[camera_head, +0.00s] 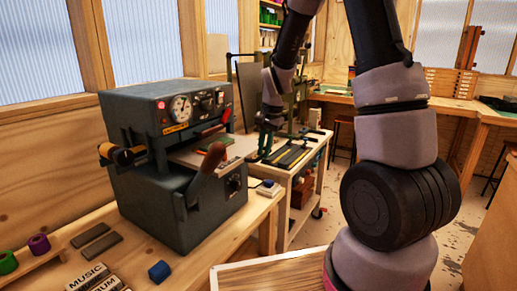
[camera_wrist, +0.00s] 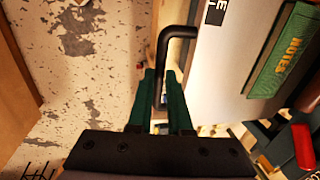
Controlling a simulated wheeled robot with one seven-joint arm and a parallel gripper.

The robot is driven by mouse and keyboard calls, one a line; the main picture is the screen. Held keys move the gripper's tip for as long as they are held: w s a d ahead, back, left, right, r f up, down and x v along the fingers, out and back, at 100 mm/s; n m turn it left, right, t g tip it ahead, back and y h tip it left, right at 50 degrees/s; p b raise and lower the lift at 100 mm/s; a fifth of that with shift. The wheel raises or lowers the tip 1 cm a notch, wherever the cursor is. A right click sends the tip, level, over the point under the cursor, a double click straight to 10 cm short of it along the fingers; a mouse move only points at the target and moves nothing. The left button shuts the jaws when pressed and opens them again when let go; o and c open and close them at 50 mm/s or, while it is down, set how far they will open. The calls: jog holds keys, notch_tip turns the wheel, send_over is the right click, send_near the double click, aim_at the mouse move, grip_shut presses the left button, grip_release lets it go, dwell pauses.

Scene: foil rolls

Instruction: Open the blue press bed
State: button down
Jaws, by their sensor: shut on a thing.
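The blue-grey press (camera_head: 170,165) stands on the bench at the left in the head view. Its pale grey bed (camera_head: 240,147) sticks out of the opening towards the right. In the wrist view the bed (camera_wrist: 215,75) fills the upper right, with a green book marked NOTES (camera_wrist: 275,50) lying on it. A black bar handle (camera_wrist: 180,32) is on the bed's edge. My gripper (camera_wrist: 162,76) has its green fingers on either side of this handle and is shut on it. In the head view my gripper (camera_head: 265,150) is at the bed's outer end.
A trolley (camera_head: 300,175) with dark and yellow strips stands beyond the press, close to my gripper. A red-brown lever (camera_head: 212,160) rises at the press's front. A blue block (camera_head: 159,271) and type blocks (camera_head: 90,277) lie on the near bench.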

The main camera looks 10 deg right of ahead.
jog(key=s+d, duration=0.4)
jog(key=shift+s+d, duration=0.35)
jog(key=shift+d, duration=0.05)
jog(key=c, duration=1.1)
grip_release()
jog(key=r, duration=0.3)
jog(key=s+d+r, duration=0.1)
jog(key=r, duration=0.6)
jog(key=shift+s+d+r, duration=0.15)
jog(key=shift+s+r, duration=0.05)
jog(key=shift+r, duration=0.1)
jog(key=shift+r, duration=0.1)
jog(key=s+r+n+t, duration=0.1)
jog(key=s+r+t, duration=0.1)
jog(key=s+r, duration=0.2)
jog(key=s+r+n+t, duration=0.1)
jog(key=s+r+n, duration=0.1)
jog(key=s+r, duration=0.3)
jog(key=s+a+r+n+t, duration=0.1)
jog(key=s+r+t, duration=0.1)
jog(key=s+r, duration=0.2)
jog(key=shift+s+r+n+t, duration=0.15)
jog(key=shift+s, duration=0.6)
jog(key=shift+s+r+n+t, duration=0.15)
jog(key=shift+s, duration=0.6)
